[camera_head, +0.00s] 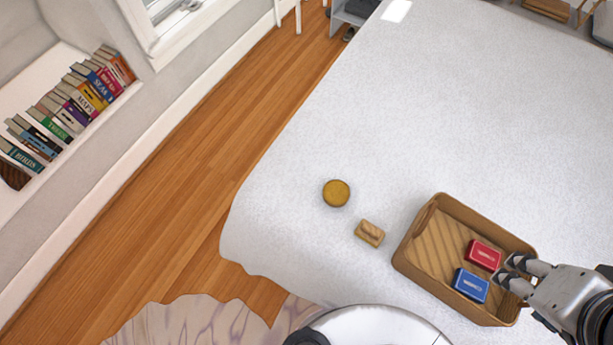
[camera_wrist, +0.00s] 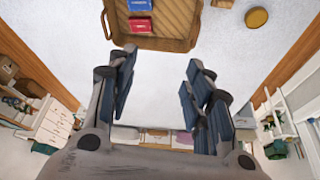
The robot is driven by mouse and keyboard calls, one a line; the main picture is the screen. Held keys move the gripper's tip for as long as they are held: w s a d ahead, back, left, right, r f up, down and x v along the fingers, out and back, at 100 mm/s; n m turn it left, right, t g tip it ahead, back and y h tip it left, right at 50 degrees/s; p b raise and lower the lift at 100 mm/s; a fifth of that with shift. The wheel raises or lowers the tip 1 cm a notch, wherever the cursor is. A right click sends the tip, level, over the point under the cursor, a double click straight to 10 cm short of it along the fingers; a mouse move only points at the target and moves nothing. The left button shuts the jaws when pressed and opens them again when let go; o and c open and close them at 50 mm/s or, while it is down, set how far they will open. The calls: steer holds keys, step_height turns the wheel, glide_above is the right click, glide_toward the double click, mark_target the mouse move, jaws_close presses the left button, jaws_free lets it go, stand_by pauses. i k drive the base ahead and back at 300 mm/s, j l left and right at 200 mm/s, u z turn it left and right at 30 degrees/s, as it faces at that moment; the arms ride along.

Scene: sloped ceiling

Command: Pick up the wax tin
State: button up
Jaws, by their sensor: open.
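The wax tin appears to be the round, amber-yellow tin (camera_head: 336,193) lying flat on the white bed cover, left of the basket in the head view. It also shows at the upper right of the wrist view (camera_wrist: 256,17). My gripper (camera_head: 511,272) is open and empty. In the head view it overlaps the right side of the basket, well to the right of the tin and apart from it. In the wrist view its spread fingers (camera_wrist: 160,62) have only white cover between them.
A brown basket (camera_head: 411,245) holds a red box (camera_head: 483,254) and a blue box (camera_head: 471,285). A small tan block (camera_head: 370,233) lies between tin and basket. The white bed (camera_head: 430,110) is otherwise clear around the tin; its edge drops to wooden floor (camera_head: 215,150) at left.

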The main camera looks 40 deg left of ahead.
mark_target(336, 193)
steer(key=j+u, duration=0.1)
steer(key=u, duration=1.4)
steer(key=i+j+z, duration=0.25)
steer(key=j, duration=0.35)
steer(key=j+z, duration=0.2)
steer(key=j, duration=0.4)
